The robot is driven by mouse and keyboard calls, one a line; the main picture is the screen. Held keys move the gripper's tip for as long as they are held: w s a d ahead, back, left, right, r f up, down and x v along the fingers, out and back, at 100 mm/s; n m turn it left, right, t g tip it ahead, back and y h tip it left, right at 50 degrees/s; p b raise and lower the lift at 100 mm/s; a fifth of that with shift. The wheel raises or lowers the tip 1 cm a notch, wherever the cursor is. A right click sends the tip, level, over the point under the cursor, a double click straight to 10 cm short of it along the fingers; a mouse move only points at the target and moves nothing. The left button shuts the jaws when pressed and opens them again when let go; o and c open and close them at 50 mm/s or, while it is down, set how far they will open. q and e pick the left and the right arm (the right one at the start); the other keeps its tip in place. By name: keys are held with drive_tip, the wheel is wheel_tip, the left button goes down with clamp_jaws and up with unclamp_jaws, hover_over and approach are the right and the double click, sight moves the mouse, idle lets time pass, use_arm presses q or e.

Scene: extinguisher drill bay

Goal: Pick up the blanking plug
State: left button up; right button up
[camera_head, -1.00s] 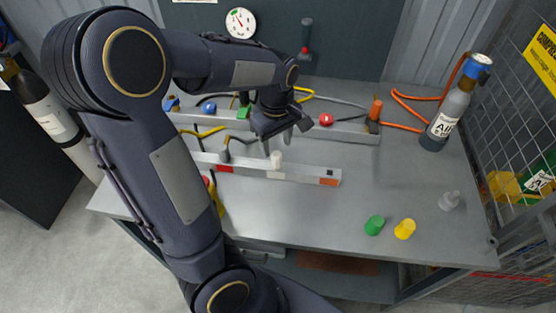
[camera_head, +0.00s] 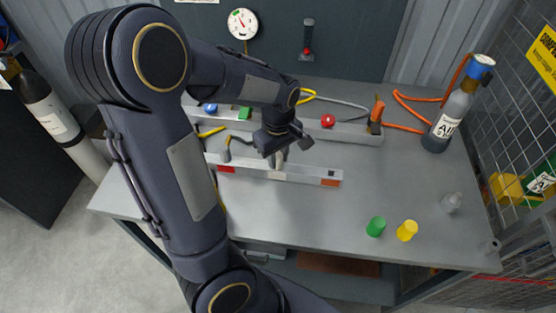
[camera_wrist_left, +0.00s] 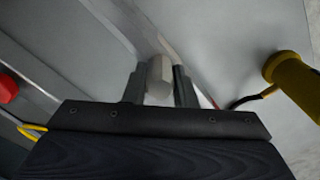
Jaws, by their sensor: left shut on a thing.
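The blanking plug (camera_head: 278,164), a pale stubby plug, is at the front rail (camera_head: 308,175) on the bench, partly hidden by my gripper. In the left wrist view the plug (camera_wrist_left: 159,79) is between the two dark fingers, its rounded pale end showing. My left gripper (camera_head: 279,157) is shut on it, pointing down at the rail. In the left wrist view the gripper (camera_wrist_left: 158,85) has a finger on each side of the plug. I cannot tell whether the plug is still seated in the rail. My right gripper is not in view.
A green cap (camera_head: 376,227), a yellow cap (camera_head: 407,230) and a grey fitting (camera_head: 452,202) stand on the bench at front right. An air cylinder (camera_head: 449,118) stands at back right. A rear rail (camera_head: 350,133) carries a red knob (camera_head: 328,121) and cables. The bench's front middle is clear.

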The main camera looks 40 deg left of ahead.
use_arm(q)
drive_tip(key=shift+r, duration=0.15)
drive_tip(key=shift+r, duration=0.25)
wheel_tip(320, 180, up, 2)
drive_tip(key=shift+w+r, duration=0.1)
drive_tip(key=s+a+r+p, duration=0.1)
drive_tip(key=s+r, duration=0.9)
drive_tip(key=s, duration=0.4)
drive_tip(key=shift+s, duration=0.15)
